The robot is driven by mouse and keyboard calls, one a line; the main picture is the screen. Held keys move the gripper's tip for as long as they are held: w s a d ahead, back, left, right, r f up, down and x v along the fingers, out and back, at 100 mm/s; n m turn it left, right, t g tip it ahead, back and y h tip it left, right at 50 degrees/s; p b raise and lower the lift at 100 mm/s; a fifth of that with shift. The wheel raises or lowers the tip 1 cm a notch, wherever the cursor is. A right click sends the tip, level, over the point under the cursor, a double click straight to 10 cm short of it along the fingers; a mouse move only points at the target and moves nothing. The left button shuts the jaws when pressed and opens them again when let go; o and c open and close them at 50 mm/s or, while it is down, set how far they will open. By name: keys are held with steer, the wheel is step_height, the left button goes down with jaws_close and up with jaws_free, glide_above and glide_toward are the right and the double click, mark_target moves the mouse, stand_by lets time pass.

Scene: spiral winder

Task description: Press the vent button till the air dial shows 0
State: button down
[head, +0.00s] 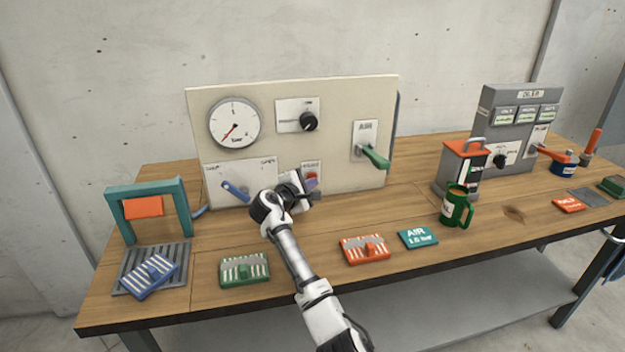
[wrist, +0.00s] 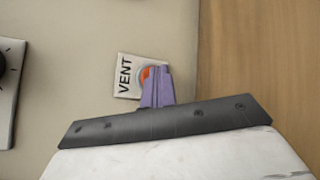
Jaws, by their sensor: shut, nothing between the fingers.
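The cream panel (head: 340,100) stands on the table and carries a round white air dial (head: 234,122). Its red needle points to the lower left; the figures are too small to read. The vent button (wrist: 146,75) is red-orange, on a small white plate marked VENT (wrist: 124,75), low on the panel; the plate also shows in the head view (head: 308,165). My gripper (head: 312,184) is shut and empty, its purple fingertips (wrist: 157,86) at the button, hiding part of it. I cannot tell whether they touch or press it.
A blue lever (head: 235,192) is left of my gripper; a black knob (head: 309,121) and green AIR lever (head: 374,157) are above and to the right.

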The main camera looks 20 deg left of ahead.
steer(key=shift+s+d+p, duration=0.45)
steer(key=shift+s+p, duration=0.15)
steer(key=shift+s, duration=0.1)
steer(key=shift+s+d+p, duration=0.7)
steer(key=shift+s+d, duration=0.05)
steer(key=shift+s, duration=0.3)
steer(key=shift+s+d+p, duration=0.7)
steer(key=shift+s, duration=0.35)
